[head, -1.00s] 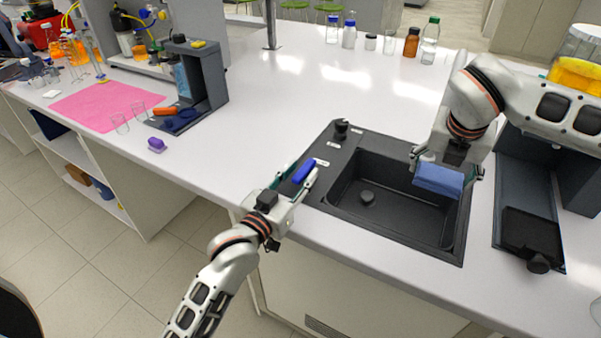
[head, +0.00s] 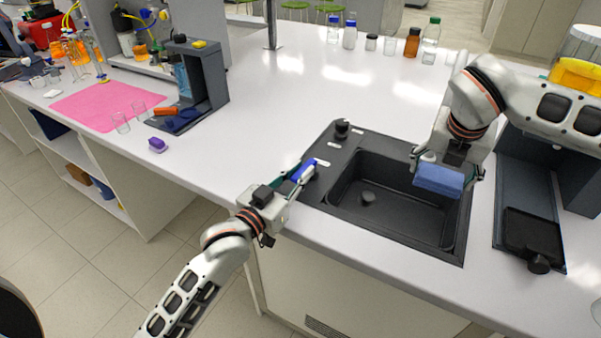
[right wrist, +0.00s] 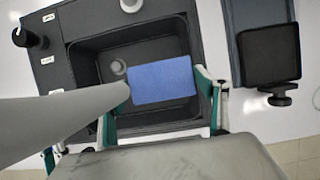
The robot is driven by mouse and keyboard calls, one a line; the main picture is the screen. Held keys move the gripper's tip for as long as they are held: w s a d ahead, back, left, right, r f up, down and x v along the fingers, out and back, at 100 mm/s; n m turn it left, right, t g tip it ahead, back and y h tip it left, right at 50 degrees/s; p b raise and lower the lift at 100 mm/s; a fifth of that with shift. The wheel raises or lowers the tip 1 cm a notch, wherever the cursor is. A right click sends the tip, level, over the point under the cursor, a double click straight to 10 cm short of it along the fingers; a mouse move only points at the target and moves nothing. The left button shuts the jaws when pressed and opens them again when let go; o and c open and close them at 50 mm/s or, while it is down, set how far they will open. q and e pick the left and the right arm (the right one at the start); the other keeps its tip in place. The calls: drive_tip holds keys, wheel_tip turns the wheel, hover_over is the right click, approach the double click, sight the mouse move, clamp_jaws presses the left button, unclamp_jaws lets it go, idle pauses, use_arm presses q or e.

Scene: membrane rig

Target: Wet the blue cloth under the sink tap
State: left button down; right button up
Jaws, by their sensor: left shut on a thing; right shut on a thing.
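The blue cloth (head: 438,180) is a folded block held in my right gripper (head: 447,166), above the right part of the black sink (head: 375,228). In the right wrist view the cloth (right wrist: 163,80) spans between the fingers over the basin (right wrist: 90,72). My left gripper (head: 302,174) is shut on a small blue bar (head: 304,168) at the sink's left rim. I cannot tell whether the bar is fixed to the sink.
A black knob (head: 342,128) stands on the sink's back left corner, and a drain plug (head: 368,198) in the basin. A dark tray unit (head: 530,232) is right of the sink. Several bottles (head: 411,42) stand behind. The counter between is clear.

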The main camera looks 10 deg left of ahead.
use_arm(q)
drive_tip(key=shift+w+a+r+m+g+h, duration=0.15)
drive_tip(key=shift+m+g+h, duration=0.15)
drive_tip(key=shift+m+h, duration=0.25)
drive_tip(key=shift+a+f+m+g+h, duration=0.1)
drive_tip(key=shift+m+g+h, duration=0.25)
drive_tip(key=shift+h, duration=0.4)
drive_tip(key=shift+a+h, duration=0.1)
drive_tip(key=shift+h, duration=0.2)
drive_tip(key=c, duration=1.9)
unclamp_jaws()
drive_tip(key=v, duration=1.2)
drive_tip(key=shift+r, duration=0.1)
